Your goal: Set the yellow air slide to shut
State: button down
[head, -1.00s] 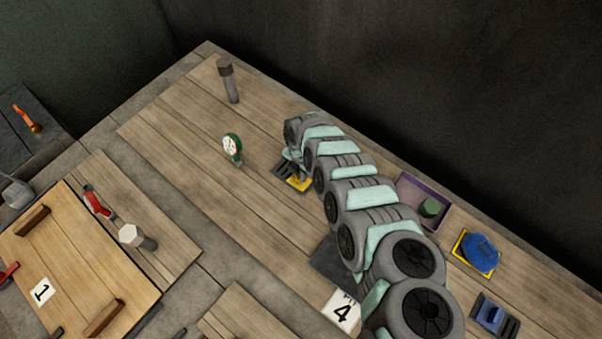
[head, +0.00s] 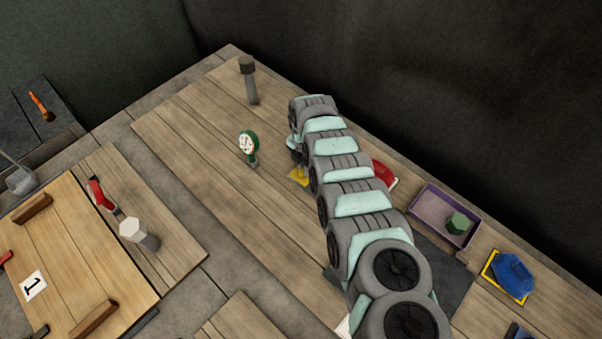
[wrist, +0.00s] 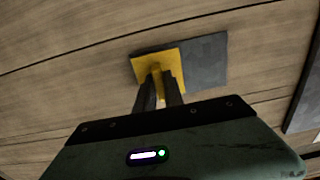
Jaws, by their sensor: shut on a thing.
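The yellow air slide (wrist: 143,66) is a yellow plate on a flat grey base (wrist: 206,60) in the wrist view. The yellow plate sits at the left end of the base and the bare grey part shows to its right. My gripper (wrist: 159,76) is shut on the raised part of the yellow slide, which its fingers mostly hide. In the head view a small corner of the yellow slide (head: 298,177) shows beneath my gripper, and my arm covers the rest.
A green-rimmed gauge (head: 249,145) stands left of the slide and a dark-topped post (head: 249,80) stands behind.

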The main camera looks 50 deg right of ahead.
jog(key=shift+w+f, duration=0.1)
jog(key=c, duration=1.4)
grip_release()
jog(key=shift+w, duration=0.15)
jog(key=shift+c, duration=0.2)
notch_tip(320, 180, up, 11)
jog(key=p, duration=0.3)
jog(key=shift+p, duration=0.3)
